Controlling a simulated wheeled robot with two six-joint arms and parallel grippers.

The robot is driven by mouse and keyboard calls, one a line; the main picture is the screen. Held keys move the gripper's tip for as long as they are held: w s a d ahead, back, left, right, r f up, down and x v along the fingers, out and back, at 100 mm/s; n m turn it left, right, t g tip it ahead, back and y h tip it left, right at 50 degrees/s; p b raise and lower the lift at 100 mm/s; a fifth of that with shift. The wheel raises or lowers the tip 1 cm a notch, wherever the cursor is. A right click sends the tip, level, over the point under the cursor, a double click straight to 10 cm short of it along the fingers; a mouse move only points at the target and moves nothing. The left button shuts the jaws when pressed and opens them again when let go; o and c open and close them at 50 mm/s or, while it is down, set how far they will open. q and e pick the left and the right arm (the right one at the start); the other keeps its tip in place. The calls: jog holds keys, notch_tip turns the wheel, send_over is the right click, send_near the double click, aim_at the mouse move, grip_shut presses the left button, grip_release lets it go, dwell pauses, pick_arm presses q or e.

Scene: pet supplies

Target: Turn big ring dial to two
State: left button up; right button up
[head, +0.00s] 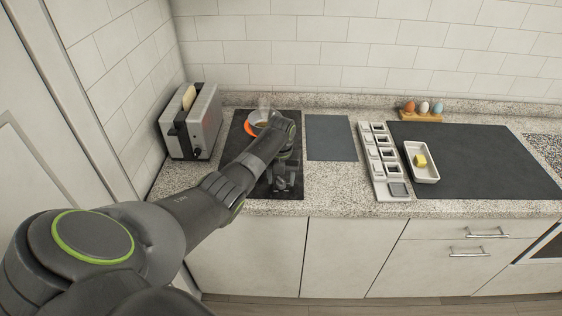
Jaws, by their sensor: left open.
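The black hob (293,193) is set into the counter. A glowing orange ring (249,128) shows toward its back left, with a small light pan or bowl (258,117) on or beside it. My left arm reaches in from the left across the hob. My left gripper (285,184) points down at the front part of the hob, open. Small dial-like shapes lie around the fingertips, but the gripper covers them. I cannot tell the dial's setting or whether the fingers touch it.
A toaster (197,125) with bread stands left of the hob. To the right are a dark square mat (330,138), a tray of small compartments (379,185), a large dark board (480,155), a white dish (421,176) with butter, and an egg holder (421,117).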

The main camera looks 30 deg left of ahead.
aim_at(281, 179)
pick_arm(q)
notch_tip(281, 179, up, 17)
dwell(0.4)
jog(key=shift+f, duration=0.1)
dwell(0.4)
